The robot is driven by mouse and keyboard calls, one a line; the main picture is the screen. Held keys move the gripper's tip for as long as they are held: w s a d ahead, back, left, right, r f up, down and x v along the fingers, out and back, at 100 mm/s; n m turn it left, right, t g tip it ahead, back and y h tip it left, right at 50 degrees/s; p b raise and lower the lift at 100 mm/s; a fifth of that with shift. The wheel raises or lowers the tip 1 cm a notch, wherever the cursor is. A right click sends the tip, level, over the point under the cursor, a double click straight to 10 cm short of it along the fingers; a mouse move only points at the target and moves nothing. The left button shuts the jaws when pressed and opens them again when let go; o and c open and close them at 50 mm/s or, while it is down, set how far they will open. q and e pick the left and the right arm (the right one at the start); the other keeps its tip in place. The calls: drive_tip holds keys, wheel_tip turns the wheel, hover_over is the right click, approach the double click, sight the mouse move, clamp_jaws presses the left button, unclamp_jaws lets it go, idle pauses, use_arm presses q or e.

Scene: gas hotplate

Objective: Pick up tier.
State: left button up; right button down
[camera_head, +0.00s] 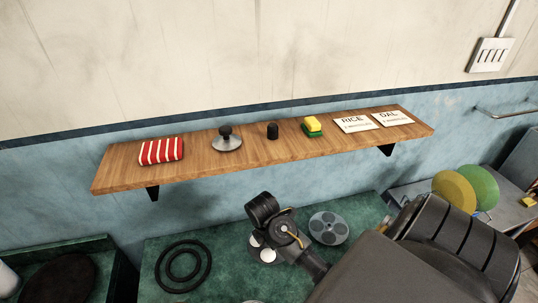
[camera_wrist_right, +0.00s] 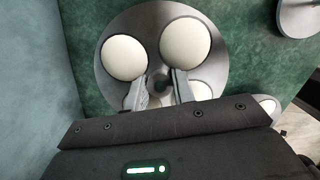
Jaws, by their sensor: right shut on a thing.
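A round metal tier (camera_wrist_right: 190,40) carrying white round cakes lies under my right gripper (camera_wrist_right: 158,90) in the right wrist view. My right gripper is shut on the tier's dark central stem, with one finger on each side. In the head view the same tier (camera_head: 262,250) shows partly, with white rounds, and my right wrist covers much of it. A second tier (camera_head: 328,228) with empty round hollows lies just to its right on the green counter. I cannot tell whether the held tier touches the counter. My left gripper is not in view.
A wooden shelf (camera_head: 200,165) above the green counter (camera_head: 220,282) holds a striped cloth (camera_head: 161,151), a lidded knob, a sponge (camera_head: 313,126) and RICE and DAL cards. Black rings (camera_head: 183,266) lie on the counter left of my wrist. Yellow and green discs (camera_head: 480,188) stand at right.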

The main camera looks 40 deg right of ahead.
drive_tip(key=s+a, duration=0.4)
drive_tip(key=s, duration=0.4)
drive_tip(key=s+a, duration=0.4)
drive_tip(key=s, duration=0.3)
drive_tip(key=shift+s+a+b, duration=0.3)
drive_tip(key=shift+s, duration=0.05)
